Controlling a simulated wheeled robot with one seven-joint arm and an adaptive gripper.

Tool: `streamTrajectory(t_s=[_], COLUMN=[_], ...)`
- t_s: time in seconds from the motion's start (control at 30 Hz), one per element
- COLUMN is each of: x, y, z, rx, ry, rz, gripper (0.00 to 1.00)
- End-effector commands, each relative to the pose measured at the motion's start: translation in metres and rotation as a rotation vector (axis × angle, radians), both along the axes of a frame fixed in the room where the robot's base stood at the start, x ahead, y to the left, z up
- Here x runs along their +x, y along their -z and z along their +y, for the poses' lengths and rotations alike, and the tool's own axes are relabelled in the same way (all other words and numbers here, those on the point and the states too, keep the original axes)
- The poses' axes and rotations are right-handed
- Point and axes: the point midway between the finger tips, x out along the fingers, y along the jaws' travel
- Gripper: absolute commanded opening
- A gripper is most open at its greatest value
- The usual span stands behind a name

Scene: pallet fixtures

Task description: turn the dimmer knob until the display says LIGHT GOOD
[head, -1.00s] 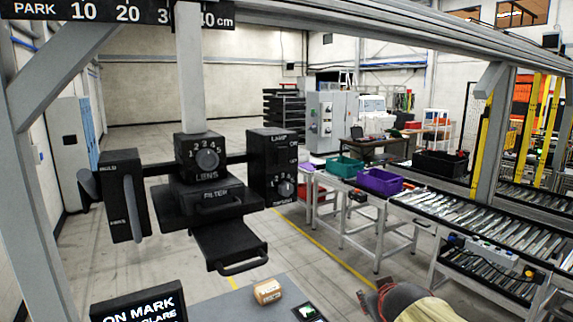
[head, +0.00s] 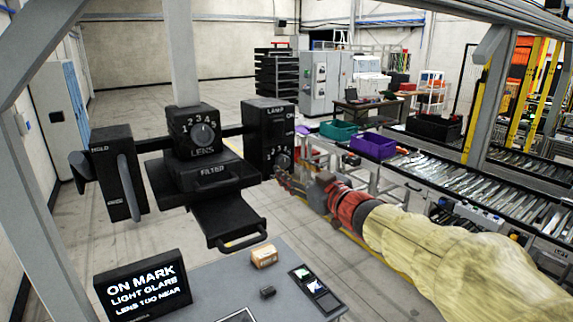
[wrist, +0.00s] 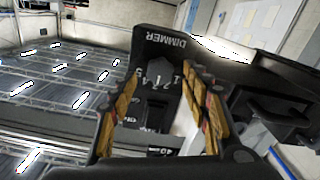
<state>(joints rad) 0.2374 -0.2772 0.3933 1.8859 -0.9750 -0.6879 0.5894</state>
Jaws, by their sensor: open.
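The dimmer knob (head: 284,160) is a small round dial with numbers on the lower part of the black lamp box (head: 262,135). In the wrist view the knob (wrist: 158,64) sits under the word DIMMER, between and beyond the fingertips. My gripper (head: 284,180) is just below and right of the knob in the head view. In the wrist view my gripper (wrist: 163,88) is open, its fingers spread either side of the knob; I cannot tell whether they touch it. The display (head: 142,283) reads ON MARK, LIGHT GLARE, LENS TOO NEAR.
The lens dial (head: 203,134) and the filter drawer (head: 211,172) are left of the lamp box, with a handled tray (head: 230,221) below. A small cardboard box (head: 264,256) lies on the grey table (head: 215,290). A conveyor (head: 440,170) runs at right.

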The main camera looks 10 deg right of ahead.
Motion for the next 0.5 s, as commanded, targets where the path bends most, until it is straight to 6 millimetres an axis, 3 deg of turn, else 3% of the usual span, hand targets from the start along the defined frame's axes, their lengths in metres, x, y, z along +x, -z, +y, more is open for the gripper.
streamTrajectory(t_s=[0.2,0.5], x=[0.026,0.034], y=[0.000,0.000], z=[0.009,0.011], rx=[0.000,0.000], ry=[-0.001,0.001], rz=[0.001,0.001], gripper=[0.47,0.47])
